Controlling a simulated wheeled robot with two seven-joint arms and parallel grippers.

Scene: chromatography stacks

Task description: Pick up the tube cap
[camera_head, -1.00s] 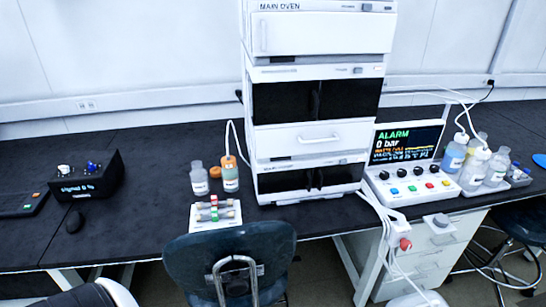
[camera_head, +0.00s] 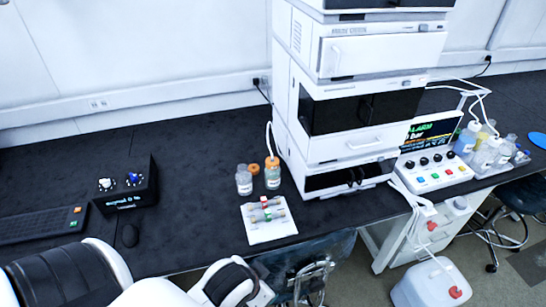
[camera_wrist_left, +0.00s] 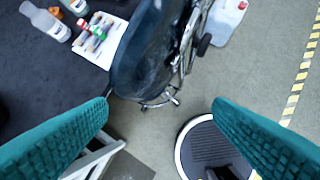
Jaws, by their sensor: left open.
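A small orange cap (camera_head: 254,169) lies on the black bench between two bottles, a clear one (camera_head: 244,181) and an orange-topped one (camera_head: 272,175). In the left wrist view an orange cap (camera_wrist_left: 55,12) shows at the top left, beside a clear bottle. My left gripper (camera_wrist_left: 160,120) is open and empty, its teal fingers spread wide over the floor and chair, well away from the cap. In the head view my left arm enters at the bottom left, but its fingertips cannot be made out. My right gripper is not in view.
A white tray (camera_head: 282,236) with small tubes lies in front of the bottles. A dark blue chair (camera_wrist_left: 140,65) stands at the bench edge. The white instrument stack (camera_head: 352,149) is right of the bottles. A black box (camera_head: 128,196) sits at left, with bare bench between.

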